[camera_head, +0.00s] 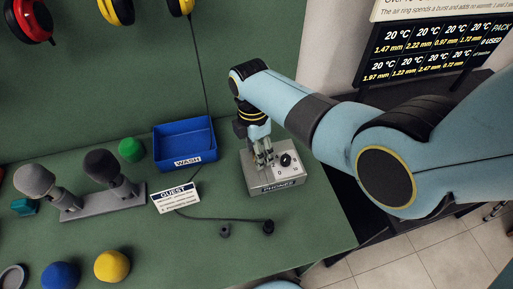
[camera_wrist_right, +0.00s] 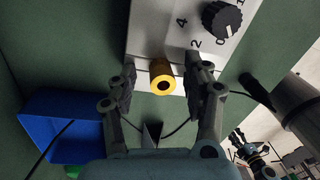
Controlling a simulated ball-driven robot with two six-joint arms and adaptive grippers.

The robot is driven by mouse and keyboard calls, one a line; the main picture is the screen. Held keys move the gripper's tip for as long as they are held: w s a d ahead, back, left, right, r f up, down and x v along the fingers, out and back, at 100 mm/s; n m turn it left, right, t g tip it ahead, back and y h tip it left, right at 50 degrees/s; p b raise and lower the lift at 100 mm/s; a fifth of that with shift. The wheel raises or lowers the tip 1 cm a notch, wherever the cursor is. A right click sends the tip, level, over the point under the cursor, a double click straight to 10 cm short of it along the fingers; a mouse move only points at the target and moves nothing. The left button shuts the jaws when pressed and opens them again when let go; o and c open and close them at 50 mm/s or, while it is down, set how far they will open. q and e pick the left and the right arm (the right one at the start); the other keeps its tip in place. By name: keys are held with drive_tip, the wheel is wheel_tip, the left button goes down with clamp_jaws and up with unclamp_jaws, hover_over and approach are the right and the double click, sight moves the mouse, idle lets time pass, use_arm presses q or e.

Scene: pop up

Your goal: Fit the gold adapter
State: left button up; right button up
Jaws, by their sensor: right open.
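The gold adapter (camera_wrist_right: 162,80) is a short gold cylinder with a dark hole in its end, seen nearly end-on in the right wrist view. It is at the grey PHONES box (camera_head: 273,183), near the box's lower edge in that view; I cannot tell how deep it sits. My right gripper (camera_head: 263,160) is over the box, pointing down, and hides the adapter in the head view. In the wrist view its open fingers (camera_wrist_right: 163,88) stand on either side of the adapter, with gaps visible. My left gripper is not in view.
The box's black dial (camera_head: 286,160) is right of the gripper. A blue WASH tray (camera_head: 185,140) stands left. A GUEST card (camera_head: 176,198), a cable with a black plug (camera_head: 268,227) and a small dark piece (camera_head: 224,230) lie in front. Colored foam balls and microphones are further left.

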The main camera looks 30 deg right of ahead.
wheel_tip(320, 180, up, 12)
drive_tip(key=w, duration=0.1)
idle(0.4)
drive_tip(key=shift+w+f, duration=0.1)
drive_tip(key=shift+w, duration=0.05)
